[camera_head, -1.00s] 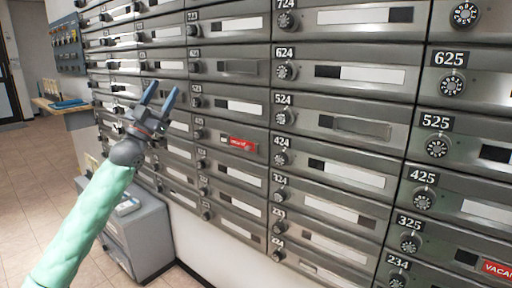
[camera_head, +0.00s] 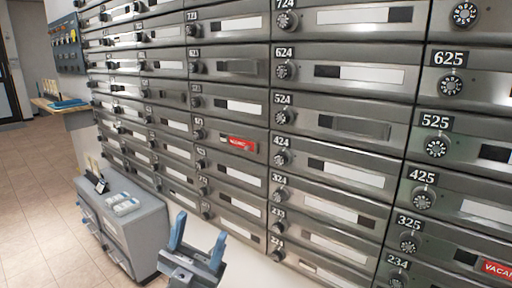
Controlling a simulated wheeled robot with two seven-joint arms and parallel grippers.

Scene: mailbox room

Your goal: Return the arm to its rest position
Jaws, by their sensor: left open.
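My left gripper (camera_head: 198,238) is at the bottom of the head view, left of centre. Its two blue fingers are spread apart and point up, with nothing between them. It shows in front of the lower part of the mailbox wall (camera_head: 345,90) and to the right of the grey cabinet. Most of my left arm is below the picture edge. My right gripper does not show.
A grey cabinet (camera_head: 150,226) with small items on top stands on the tiled floor (camera_head: 28,180) at left. A wooden shelf (camera_head: 55,104) and a key board (camera_head: 66,42) are further back. Open floor lies at far left.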

